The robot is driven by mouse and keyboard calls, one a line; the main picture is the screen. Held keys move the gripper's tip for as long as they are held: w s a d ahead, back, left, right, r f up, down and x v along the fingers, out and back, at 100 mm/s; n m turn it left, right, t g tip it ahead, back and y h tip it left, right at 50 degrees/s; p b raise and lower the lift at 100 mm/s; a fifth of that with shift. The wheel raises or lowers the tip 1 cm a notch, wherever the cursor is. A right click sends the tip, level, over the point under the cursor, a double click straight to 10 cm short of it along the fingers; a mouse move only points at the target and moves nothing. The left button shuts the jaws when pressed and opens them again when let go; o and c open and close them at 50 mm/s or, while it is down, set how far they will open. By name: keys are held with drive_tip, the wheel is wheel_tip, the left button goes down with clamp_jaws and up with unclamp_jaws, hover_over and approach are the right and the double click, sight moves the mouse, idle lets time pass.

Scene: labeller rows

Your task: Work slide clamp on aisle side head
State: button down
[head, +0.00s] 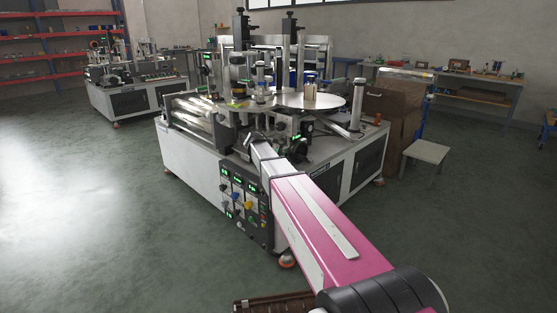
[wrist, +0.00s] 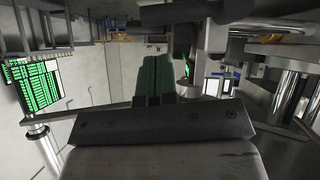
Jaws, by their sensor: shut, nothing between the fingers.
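The labeller (head: 215,170) stands ahead of me with a round turntable on its top. Two upright black-topped heads (head: 241,25) rise behind the turntable. I cannot tell the slide clamp apart for certain in either view. My gripper reaches over the near edge of the machine, and its tip is small and dark among the machine parts in the head view. In the wrist view my gripper (wrist: 154,65) shows dark green fingers pressed together with nothing between them. Metal posts and dark brackets (wrist: 170,12) lie beyond and to the right of the fingers.
A control panel (head: 243,195) with green displays is on the machine's near face. A grey stool (head: 425,151) and brown boxes (head: 390,108) stand to the right. A second machine (head: 135,88) is at the back left. The floor on the left is clear.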

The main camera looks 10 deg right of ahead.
drive_tip(key=v, duration=1)
drive_tip(key=s+d+f+n+g+y, duration=0.3)
drive_tip(key=s+f+n+y, duration=0.2)
drive_tip(key=s+f, duration=0.7)
drive_tip(key=s+d+f+n+g+y, duration=0.2)
drive_tip(key=s+f+n+y, duration=0.2)
drive_tip(key=s+f, duration=0.8)
drive_tip(key=s, duration=0.7)
drive_tip(key=shift+s+d+f+n+g+y, duration=0.3)
drive_tip(key=shift+d+f+n+g+y, duration=0.05)
drive_tip(key=shift+n+g+y, duration=0.05)
